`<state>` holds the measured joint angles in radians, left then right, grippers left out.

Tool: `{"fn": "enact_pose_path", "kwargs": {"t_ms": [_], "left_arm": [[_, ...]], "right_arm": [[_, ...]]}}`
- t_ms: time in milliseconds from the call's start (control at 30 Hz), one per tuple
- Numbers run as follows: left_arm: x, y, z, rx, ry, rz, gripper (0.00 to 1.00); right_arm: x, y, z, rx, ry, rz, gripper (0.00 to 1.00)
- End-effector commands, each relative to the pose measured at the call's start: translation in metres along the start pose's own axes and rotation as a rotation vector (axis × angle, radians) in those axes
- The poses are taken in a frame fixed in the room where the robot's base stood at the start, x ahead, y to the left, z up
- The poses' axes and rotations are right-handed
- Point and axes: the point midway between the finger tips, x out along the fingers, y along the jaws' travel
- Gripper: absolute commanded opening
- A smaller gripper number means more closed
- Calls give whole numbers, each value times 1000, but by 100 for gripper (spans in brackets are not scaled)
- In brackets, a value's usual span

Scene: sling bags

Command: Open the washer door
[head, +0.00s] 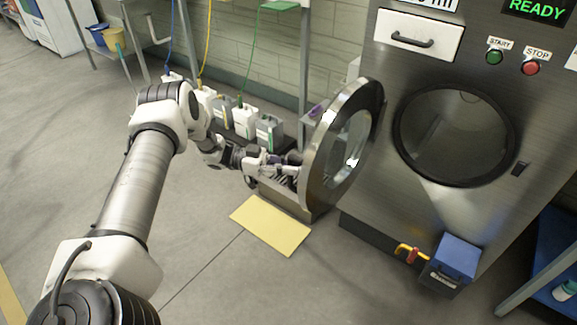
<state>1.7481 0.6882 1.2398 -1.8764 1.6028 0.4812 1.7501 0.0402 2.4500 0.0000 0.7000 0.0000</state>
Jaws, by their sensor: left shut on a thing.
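The washer (400,171) stands at the right with a steel front. Its round door (316,163), a thick metal ring with a glass middle, stands swung wide open to the left of the dark round drum opening (455,135). My left arm reaches in from the left. My left gripper (290,170) is at the near left edge of the door and is shut on it; the fingertips are partly hidden, so the exact contact is unclear. My right gripper is not in view.
A yellow mat (270,226) lies on the floor below the gripper. Several jugs with hoses (243,121) stand behind the arm. A blue box (450,263) with a red-and-yellow valve sits low at the washer's front. The floor at the left is clear.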

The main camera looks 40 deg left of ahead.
Motion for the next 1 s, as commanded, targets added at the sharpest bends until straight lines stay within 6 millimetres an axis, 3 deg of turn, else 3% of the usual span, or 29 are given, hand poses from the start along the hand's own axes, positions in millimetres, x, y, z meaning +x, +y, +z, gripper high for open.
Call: {"fn": "enact_pose_path", "kwargs": {"t_ms": [133,167,200,500,633,1000], "left_arm": [[0,0,0,0,-2,0,0],[0,0,0,0,-2,0,28],[0,0,0,1,-2,0,42],[0,0,0,1,-1,0,43],[-10,-1,0,2,0,-2,43],[-98,-1,1,2,-3,-3,43]], "right_arm": [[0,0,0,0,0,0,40],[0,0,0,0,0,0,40],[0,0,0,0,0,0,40],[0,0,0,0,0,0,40],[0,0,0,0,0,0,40],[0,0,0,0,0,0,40]]}}
